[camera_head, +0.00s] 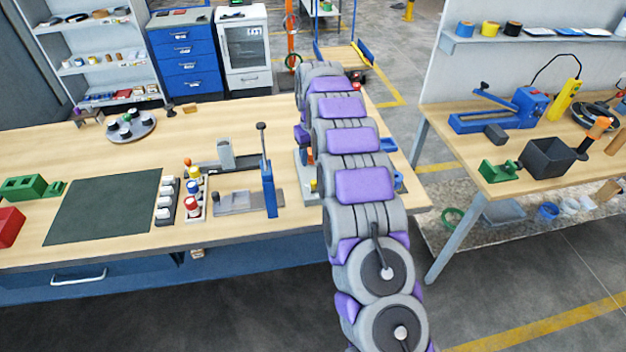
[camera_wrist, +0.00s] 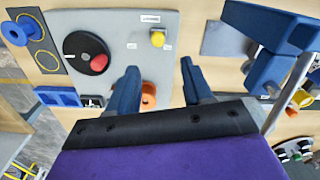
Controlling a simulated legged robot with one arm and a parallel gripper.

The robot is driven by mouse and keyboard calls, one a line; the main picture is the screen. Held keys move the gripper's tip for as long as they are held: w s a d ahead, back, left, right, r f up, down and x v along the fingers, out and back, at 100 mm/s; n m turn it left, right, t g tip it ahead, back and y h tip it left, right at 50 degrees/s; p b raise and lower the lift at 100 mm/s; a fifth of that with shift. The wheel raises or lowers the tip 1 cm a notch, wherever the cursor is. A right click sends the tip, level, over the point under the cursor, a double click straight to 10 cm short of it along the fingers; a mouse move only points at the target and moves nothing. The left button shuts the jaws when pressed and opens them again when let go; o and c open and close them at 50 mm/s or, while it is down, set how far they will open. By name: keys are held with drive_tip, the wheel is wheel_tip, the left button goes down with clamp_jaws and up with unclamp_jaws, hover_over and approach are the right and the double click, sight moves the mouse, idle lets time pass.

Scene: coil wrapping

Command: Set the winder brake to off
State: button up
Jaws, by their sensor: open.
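In the wrist view, a grey panel (camera_wrist: 120,45) lies on the wooden bench below my gripper. It carries a round black dial (camera_wrist: 78,46) with a red knob (camera_wrist: 99,62), a yellow knob (camera_wrist: 157,39) with small white labels around it, and an orange part (camera_wrist: 148,97) partly hidden by a finger. The labels are too small to read, so I cannot tell which control is the winder brake. My gripper (camera_wrist: 159,68) is open and empty, its two blue fingers spread over the panel, with the yellow knob just beyond the gap. In the head view my arm hides the gripper and most of the panel.
A blue lever press (camera_head: 268,190) stands left of my arm and shows at right in the wrist view (camera_wrist: 265,45). A second bench (camera_head: 480,165) stands right, across a floor gap.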

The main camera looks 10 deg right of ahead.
sight(314, 181)
drive_tip(key=f, duration=0.6)
drive_tip(key=f+b, duration=0.1)
drive_tip(key=f, duration=0.2)
drive_tip(key=shift+s+d+f, duration=0.1)
drive_tip(key=shift+d, duration=0.2)
drive_tip(key=shift+a+f, duration=0.2)
drive_tip(key=shift+f, duration=0.3)
drive_tip(key=shift+c, duration=0.3)
drive_tip(key=shift+d, duration=0.1)
clamp_jaws()
